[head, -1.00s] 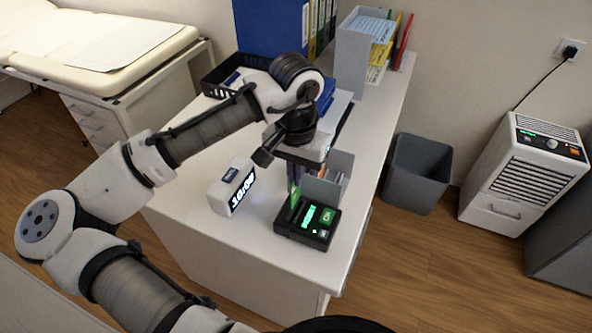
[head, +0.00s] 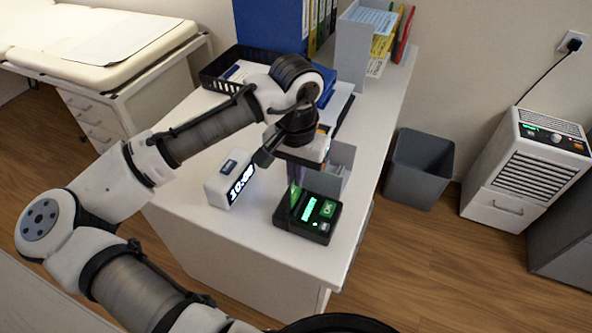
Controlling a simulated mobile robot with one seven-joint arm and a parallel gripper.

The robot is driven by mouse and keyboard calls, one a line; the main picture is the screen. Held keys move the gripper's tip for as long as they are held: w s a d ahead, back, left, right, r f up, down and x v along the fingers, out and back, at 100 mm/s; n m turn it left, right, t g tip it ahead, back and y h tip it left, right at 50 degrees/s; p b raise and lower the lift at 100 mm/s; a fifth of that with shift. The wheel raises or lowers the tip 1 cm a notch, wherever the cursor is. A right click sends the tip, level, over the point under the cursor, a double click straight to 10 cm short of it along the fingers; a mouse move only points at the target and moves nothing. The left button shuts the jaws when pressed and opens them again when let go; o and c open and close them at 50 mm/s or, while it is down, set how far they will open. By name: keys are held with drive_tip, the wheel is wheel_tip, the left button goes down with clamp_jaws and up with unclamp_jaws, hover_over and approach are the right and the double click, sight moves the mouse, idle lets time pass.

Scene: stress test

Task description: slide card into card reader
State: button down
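The card reader (head: 308,224) is a black box with a lit green display and a green OK key. It sits near the front right edge of the white desk (head: 262,245). A small green card (head: 295,194) stands upright at the left side of the reader. My gripper (head: 294,183) points down above it and is shut on the card's upper part. The card's lower edge meets the reader, but I cannot tell how deep it sits in the slot. My wrist hides part of the desk behind.
A white digital clock (head: 229,169) stands left of the reader. A grey holder (head: 341,158) stands close behind my gripper. A black tray (head: 218,80), binders (head: 318,28) and a grey file box (head: 352,50) stand farther back. A grey bin (head: 418,169) is on the floor at right.

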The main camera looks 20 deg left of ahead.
drive_tip(key=shift+f+b, duration=1.1)
drive_tip(key=shift+f, duration=0.9)
drive_tip(key=c, duration=1.6)
unclamp_jaws()
wheel_tip(320, 180, up, 14)
drive_tip(key=shift+f, duration=0.1)
